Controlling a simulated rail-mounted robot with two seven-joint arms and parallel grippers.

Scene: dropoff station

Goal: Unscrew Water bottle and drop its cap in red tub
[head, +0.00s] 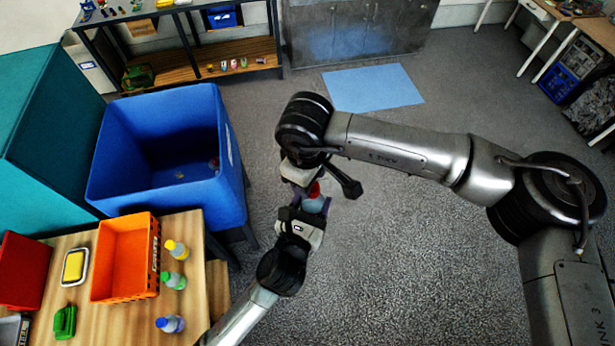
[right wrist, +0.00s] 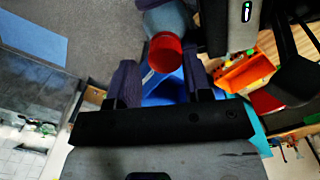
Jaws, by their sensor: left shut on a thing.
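The water bottle, blue-grey with a red cap, is held in the air right of the table. In the head view its body (head: 313,204) is in my left gripper (head: 308,212), which is shut on it. The red cap (head: 315,190) is on top. In the right wrist view the cap (right wrist: 165,52) faces the camera, with the body (right wrist: 172,20) behind it. My right gripper (right wrist: 158,75) is open, one finger on each side of the cap, with visible gaps. The red tub (head: 22,270) stands at the table's left edge.
On the wooden table (head: 185,310) are an orange crate (head: 125,262), a tray with a yellow sponge (head: 74,266), a green item (head: 64,322) and several capped bottles (head: 172,281). A large blue bin (head: 165,150) stands behind.

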